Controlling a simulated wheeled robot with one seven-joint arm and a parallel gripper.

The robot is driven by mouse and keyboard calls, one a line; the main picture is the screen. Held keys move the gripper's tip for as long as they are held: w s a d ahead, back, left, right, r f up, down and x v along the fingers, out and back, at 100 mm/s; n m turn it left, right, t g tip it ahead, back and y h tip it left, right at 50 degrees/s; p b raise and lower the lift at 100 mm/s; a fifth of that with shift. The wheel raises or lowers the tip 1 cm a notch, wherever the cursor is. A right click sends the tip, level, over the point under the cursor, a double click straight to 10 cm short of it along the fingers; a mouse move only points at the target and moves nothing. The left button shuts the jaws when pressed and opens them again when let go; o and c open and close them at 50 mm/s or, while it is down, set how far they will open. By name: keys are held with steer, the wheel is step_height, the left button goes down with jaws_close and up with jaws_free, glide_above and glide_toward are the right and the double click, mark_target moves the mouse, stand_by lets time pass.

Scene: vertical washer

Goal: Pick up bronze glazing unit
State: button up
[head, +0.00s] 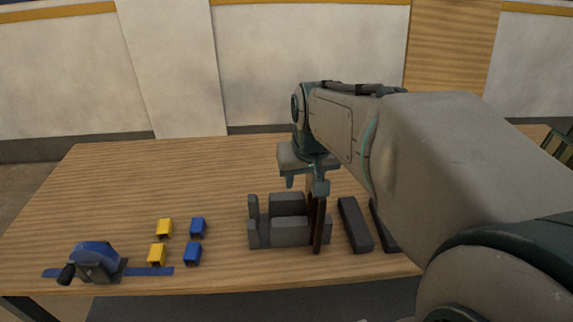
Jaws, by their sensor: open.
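The bronze glazing unit (317,225) is a thin, dark brown panel. It stands upright on edge at the right side of a grey block fixture (280,233) on the wooden table. My gripper (305,183) is open and points down, just above and behind the panel's top. One finger appears close to the panel's upper edge, but I cannot tell whether it touches. My arm comes in from the right and hides part of the table there.
A blue tool with a black knob (95,258) sits at the front left. Dark bars (354,224) lie right of the panel. The table's back left (170,175) is clear.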

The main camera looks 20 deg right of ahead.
steer(key=r+m, duration=0.1)
glide_above(314, 202)
steer(key=shift+s+d+r+h, duration=0.15)
steer(key=shift+d+r+h, duration=0.05)
steer(key=shift+h, duration=0.1)
steer(key=x, duration=0.7)
steer(key=shift+d, duration=0.1)
steer(key=p+x, duration=0.1)
steer(key=x, duration=0.5)
steer(key=shift+w+d, duration=0.35)
steer(key=shift+w, duration=0.15)
steer(key=shift+f, duration=0.25)
jaws_close()
stand_by(0.8)
